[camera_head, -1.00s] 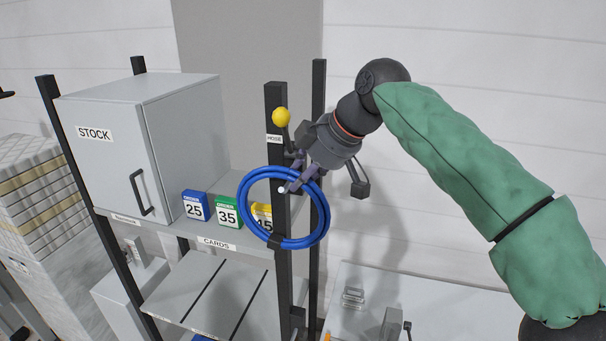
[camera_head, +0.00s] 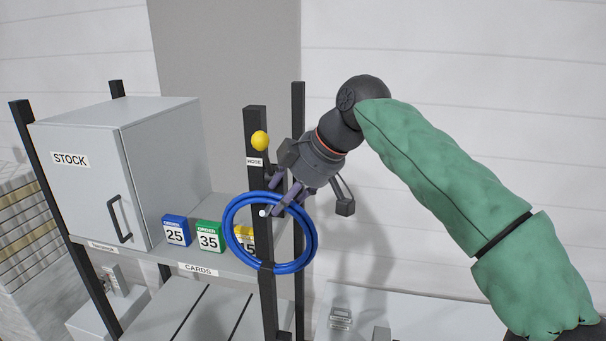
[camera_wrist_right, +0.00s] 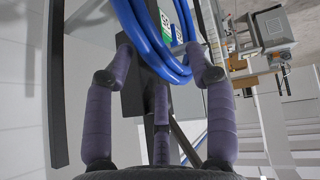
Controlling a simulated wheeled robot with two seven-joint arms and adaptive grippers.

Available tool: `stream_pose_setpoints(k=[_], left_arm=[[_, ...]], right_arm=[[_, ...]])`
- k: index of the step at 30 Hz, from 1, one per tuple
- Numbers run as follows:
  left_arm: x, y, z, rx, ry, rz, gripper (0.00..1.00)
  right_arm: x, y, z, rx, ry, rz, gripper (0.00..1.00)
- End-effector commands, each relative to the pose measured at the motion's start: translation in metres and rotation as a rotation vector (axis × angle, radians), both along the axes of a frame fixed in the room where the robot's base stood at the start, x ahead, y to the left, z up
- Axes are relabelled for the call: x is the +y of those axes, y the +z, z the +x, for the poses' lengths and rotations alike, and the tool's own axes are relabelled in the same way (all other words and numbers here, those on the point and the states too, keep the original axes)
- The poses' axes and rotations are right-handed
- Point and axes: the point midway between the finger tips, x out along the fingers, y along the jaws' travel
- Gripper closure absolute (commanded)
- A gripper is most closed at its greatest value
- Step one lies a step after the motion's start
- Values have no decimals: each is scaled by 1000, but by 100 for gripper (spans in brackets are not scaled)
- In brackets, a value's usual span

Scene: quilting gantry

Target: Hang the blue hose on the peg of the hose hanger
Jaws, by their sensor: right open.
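The blue hose (camera_head: 311,240) is a coiled ring at the black front post. A small white tip (camera_head: 263,213), which looks like the end of the hanger's peg, shows just under the top of the ring. The ring seems to hang over the peg, but the fingers partly hide the contact. A HOSE label (camera_head: 254,161) and a yellow ball (camera_head: 259,141) are higher on the post. My right gripper (camera_head: 283,199) is open at the top of the ring. My left gripper is out of view.
The shelf behind the post carries a grey STOCK cabinet (camera_head: 160,170) and number cards in blue (camera_head: 175,230), green (camera_head: 209,237) and yellow. The black post (camera_head: 257,120) stands close beside my fingers. The wall side to the right is open above a low pale surface.

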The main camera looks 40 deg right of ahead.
Motion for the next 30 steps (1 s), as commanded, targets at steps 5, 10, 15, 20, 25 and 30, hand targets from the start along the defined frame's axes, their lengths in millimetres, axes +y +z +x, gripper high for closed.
stream_pose_setpoints(k=[5,10,15,20,25,30], left_arm=[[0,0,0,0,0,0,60],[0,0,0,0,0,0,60],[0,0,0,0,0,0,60],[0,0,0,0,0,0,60],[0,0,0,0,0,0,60],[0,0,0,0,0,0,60]], right_arm=[[-8,30,-19,-12,-3,1,42],[-15,57,-37,-9,-2,1,42],[-20,76,-51,-6,-1,1,42],[-23,85,-59,-5,-1,0,42],[-24,87,-61,-4,-1,0,42],[-24,87,-61,-4,-1,0,42]])
